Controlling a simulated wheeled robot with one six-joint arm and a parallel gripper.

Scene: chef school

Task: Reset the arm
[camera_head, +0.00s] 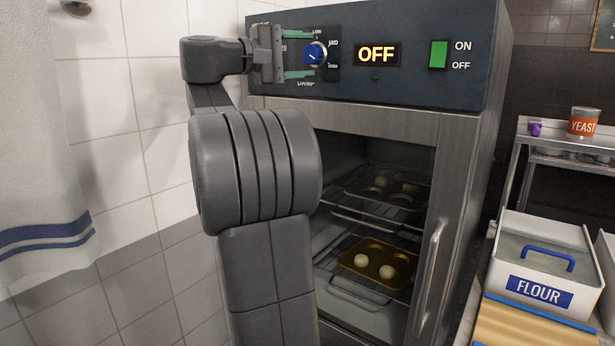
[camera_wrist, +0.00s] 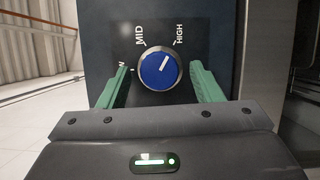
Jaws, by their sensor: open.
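My arm rises in front of the oven in the head view, with my gripper (camera_head: 298,55) at the oven's control panel. The green fingers are apart, above and below the blue knob (camera_head: 315,53). In the wrist view my gripper (camera_wrist: 160,80) is open, one finger on each side of the blue knob (camera_wrist: 158,70). The knob's white pointer aims up and slightly right, between MID and HIGH. I cannot tell whether the fingers touch the knob.
The oven (camera_head: 470,150) shows OFF on its display (camera_head: 377,54), beside a green switch (camera_head: 438,54). Trays with dough balls (camera_head: 378,262) sit inside. A FLOUR bin (camera_head: 540,262) stands at right, a YEAST can (camera_head: 583,122) behind it. A towel (camera_head: 40,140) hangs at left.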

